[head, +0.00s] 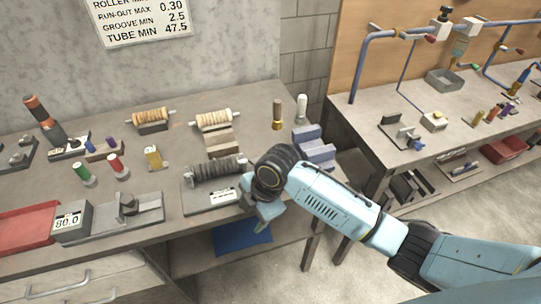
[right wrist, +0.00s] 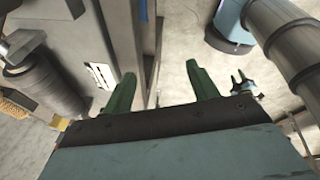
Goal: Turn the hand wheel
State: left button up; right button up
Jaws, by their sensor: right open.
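No hand wheel can be made out for certain. A ribbed grey roller (head: 217,168) lies on a fixture with a white label (head: 222,197) near the bench's front edge. My right gripper (head: 262,222) is just right of the fixture, by the bench edge; my wrist hides the fixture's right end. In the right wrist view its green fingers (right wrist: 164,88) are apart and empty. A small two-pronged green shape (right wrist: 242,78) there may be my left gripper.
A grey block marked 80.0 (head: 70,221) and a red tray (head: 25,229) are at the left. A second bench (head: 375,115) stands right, across a floor gap.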

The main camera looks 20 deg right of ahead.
jog(key=w+d+r+n+g+h+p, duration=0.1)
jog(key=w+d+r+n+h, duration=0.1)
jog(key=w+d+r+n, duration=0.35)
jog(key=w+d+r+n+h, duration=0.1)
jog(key=w+d+r+n, duration=0.2)
jog(key=w+r+n, duration=0.5)
jog(key=shift+m, duration=0.95)
jog(key=f, duration=0.3)
jog(key=s+f, duration=0.1)
jog(key=f, duration=0.6)
jog(key=shift+s+a+f+p, duration=0.1)
jog(key=shift+s+f+p, duration=0.2)
jog(key=shift+f, duration=0.1)
jog(key=shift+c, duration=0.2)
jog(key=c, duration=1)
